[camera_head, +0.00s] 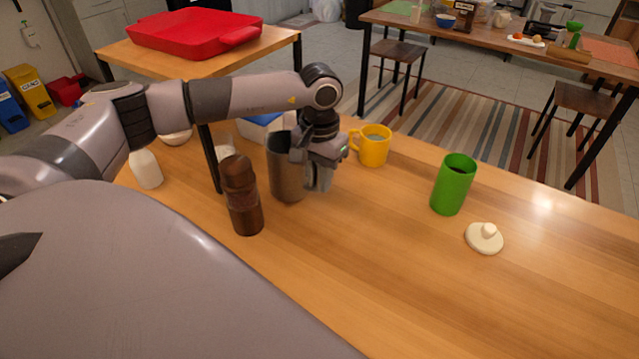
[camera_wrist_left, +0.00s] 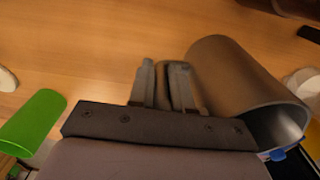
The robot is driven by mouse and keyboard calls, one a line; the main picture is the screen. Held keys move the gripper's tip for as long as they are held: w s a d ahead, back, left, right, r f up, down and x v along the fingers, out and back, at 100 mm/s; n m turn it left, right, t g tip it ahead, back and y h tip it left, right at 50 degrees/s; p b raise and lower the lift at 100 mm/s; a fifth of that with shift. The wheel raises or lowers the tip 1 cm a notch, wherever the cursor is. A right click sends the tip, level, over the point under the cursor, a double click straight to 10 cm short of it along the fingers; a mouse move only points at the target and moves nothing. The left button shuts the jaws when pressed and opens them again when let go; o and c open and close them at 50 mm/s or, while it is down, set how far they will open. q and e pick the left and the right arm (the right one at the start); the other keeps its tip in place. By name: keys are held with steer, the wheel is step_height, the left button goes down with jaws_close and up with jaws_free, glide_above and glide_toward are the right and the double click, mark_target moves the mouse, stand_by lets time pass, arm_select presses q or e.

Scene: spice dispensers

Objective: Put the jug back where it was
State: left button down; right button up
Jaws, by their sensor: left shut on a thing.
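The metallic grey jug (camera_head: 286,168) is upright at the middle of the near table (camera_head: 365,265). In the head view I cannot tell whether its base touches the wood. My left gripper (camera_head: 318,182) is at the jug's right side, shut on its handle, which the fingers mostly hide. In the left wrist view the jug (camera_wrist_left: 232,80) is to the right of the fingers (camera_wrist_left: 167,72), its open rim toward the lower right. My right gripper is not in view.
A dark brown mill (camera_head: 242,195) stands close in front of the jug. A yellow mug (camera_head: 374,146) is behind right. A green cup (camera_head: 454,184) and white lid (camera_head: 484,238) are farther right. A white bottle (camera_head: 146,169) is left. The front right table is clear.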

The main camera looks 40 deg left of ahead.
arm_select(q)
steer(key=shift+f, duration=1.2)
steer(key=c, duration=1.5)
jaws_free()
steer(key=shift+f, duration=0.2)
steer(key=o, duration=0.4)
steer(key=shift+o, duration=0.2)
steer(key=shift+r, duration=0.2)
step_height(320, 180, up, 12)
steer(key=shift+r+b, duration=0.1)
steer(key=shift+b, duration=0.35)
